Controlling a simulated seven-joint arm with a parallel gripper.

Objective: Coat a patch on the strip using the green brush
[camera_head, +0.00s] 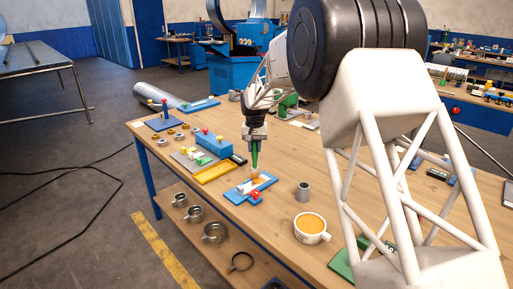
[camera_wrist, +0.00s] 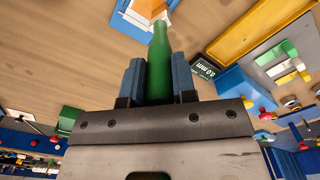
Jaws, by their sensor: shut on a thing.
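My gripper (camera_head: 256,136) is shut on the green brush (camera_head: 255,155), which points down with its handle between the jaws. In the wrist view the green handle (camera_wrist: 160,58) stands between two blue finger pads (camera_wrist: 158,82). The brush tip is over a light strip (camera_head: 266,181) lying on a blue holder (camera_head: 239,196) with red clamp parts. The tip looks orange-tan; whether it touches the strip I cannot tell. The strip's holder also shows at the top of the wrist view (camera_wrist: 128,20). A white cup (camera_head: 311,237) of orange coating stands to the right, nearer the front.
A small grey cylinder (camera_head: 303,192) stands between holder and cup. A yellow tray (camera_head: 218,171), a blue block with knobs (camera_head: 205,143) and a dark gauge (camera_wrist: 203,69) lie left of and behind the holder. Bare wood (camera_head: 282,165) lies behind and right of it.

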